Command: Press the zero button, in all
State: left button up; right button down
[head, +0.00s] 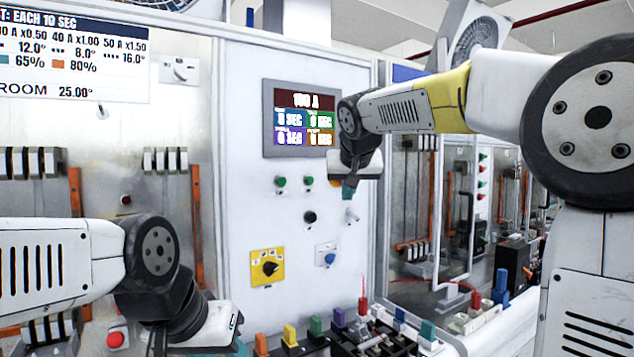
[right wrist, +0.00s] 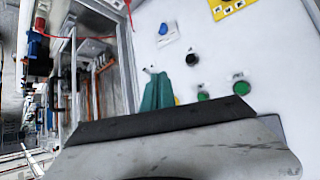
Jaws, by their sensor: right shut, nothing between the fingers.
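The white control panel (head: 240,205) carries a screen (head: 300,118) with coloured time fields. Below it are two green buttons (head: 280,181), a black knob (head: 309,216), a small metal toggle (head: 351,215), a yellow rotary selector (head: 267,267) and a blue button (head: 329,258) on a pale plate. I cannot read which is the zero button. My right gripper (head: 349,192) is shut and empty, with teal fingers just above the toggle. In the right wrist view, its fingers (right wrist: 158,92) partly cover the panel near the black knob (right wrist: 192,60). My left gripper (head: 230,348) is low at the bottom edge, its fingers mostly cut off.
Several coloured terminals (head: 290,335) stand on a bench in front of the panel. A red button (head: 115,340) is at lower left. Glass-fronted cabinets with orange bars stand on both sides. The panel face around the blue button is clear.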

aim_at(310, 180)
jog(key=shift+t, duration=0.3)
jog(key=w, duration=0.1)
jog(key=w+a+r, duration=0.2)
jog(key=shift+w+a+r, duration=0.1)
jog(key=shift+w+a, duration=0.15)
jog(key=shift+w, duration=0.1)
jog(key=shift+w+a, duration=0.8)
jog(key=shift+w, duration=0.45)
jog(key=shift+w+a, duration=0.8)
jog(key=shift+w, duration=0.4)
jog(key=shift+w+a, duration=0.8)
jog(key=shift+w, duration=0.45)
jog(key=shift+w+a, duration=0.1)
jog(key=shift+w+a, duration=0.15)
jog(key=shift+w, duration=0.05)
jog(key=shift+w+a, duration=0.25)
jog(key=shift+w, duration=0.2)
jog(key=shift+s, duration=0.1)
jog(key=shift+s+d, duration=0.5)
jog(key=shift+s, duration=0.2)
